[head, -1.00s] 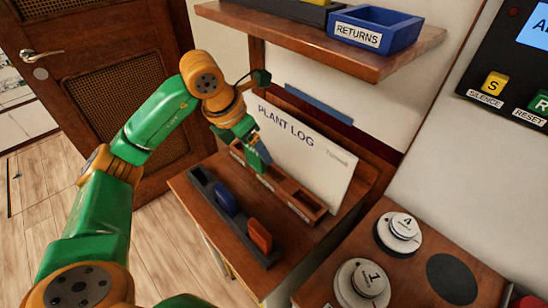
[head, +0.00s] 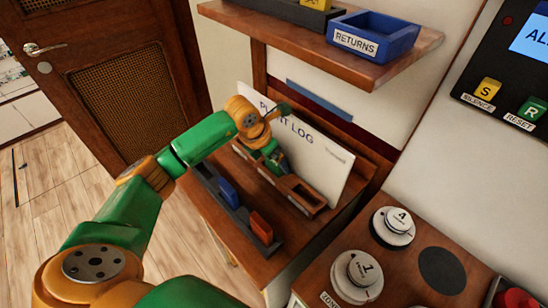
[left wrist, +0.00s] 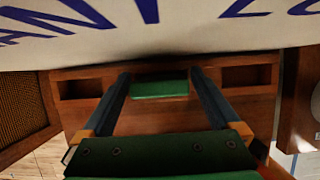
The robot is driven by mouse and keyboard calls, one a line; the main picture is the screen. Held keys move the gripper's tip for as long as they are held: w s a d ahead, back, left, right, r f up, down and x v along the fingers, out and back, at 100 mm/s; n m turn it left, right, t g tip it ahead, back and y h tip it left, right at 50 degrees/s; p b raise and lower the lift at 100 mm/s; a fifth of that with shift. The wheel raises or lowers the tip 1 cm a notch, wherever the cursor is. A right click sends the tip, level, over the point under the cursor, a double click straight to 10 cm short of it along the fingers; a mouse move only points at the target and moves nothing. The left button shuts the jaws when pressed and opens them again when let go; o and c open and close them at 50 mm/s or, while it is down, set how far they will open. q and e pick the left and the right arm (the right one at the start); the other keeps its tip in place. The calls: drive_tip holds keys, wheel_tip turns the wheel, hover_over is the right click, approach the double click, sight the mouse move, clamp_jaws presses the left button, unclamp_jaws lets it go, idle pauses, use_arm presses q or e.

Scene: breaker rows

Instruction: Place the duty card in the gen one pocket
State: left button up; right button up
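The green card (left wrist: 160,89) stands at the middle pocket of the wooden pocket rack (left wrist: 90,74) below the PLANT LOG board (head: 318,140). In the left wrist view, the two dark fingers of my left gripper (left wrist: 160,78) lie close against both ends of the card and appear shut on it. In the head view my left gripper (head: 275,163) reaches down to the rack and hides part of it. The card's depth in the pocket and any pocket label cannot be read. My right gripper is not in view.
A dark slotted holder (head: 236,213) in front holds a blue card (head: 228,192) and an orange card (head: 261,228). A shelf (head: 420,47) with the blue RETURNS bin (head: 374,40) is above. Round knobs (head: 358,277) stand at the lower right.

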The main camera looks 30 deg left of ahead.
use_arm(q)
drive_tip(key=shift+r, duration=0.5)
drive_tip(key=b+v, duration=0.1)
drive_tip(key=v, duration=1)
drive_tip(key=shift+s+r, duration=0.15)
drive_tip(key=shift+s, duration=0.05)
drive_tip(key=shift+a, duration=0.15)
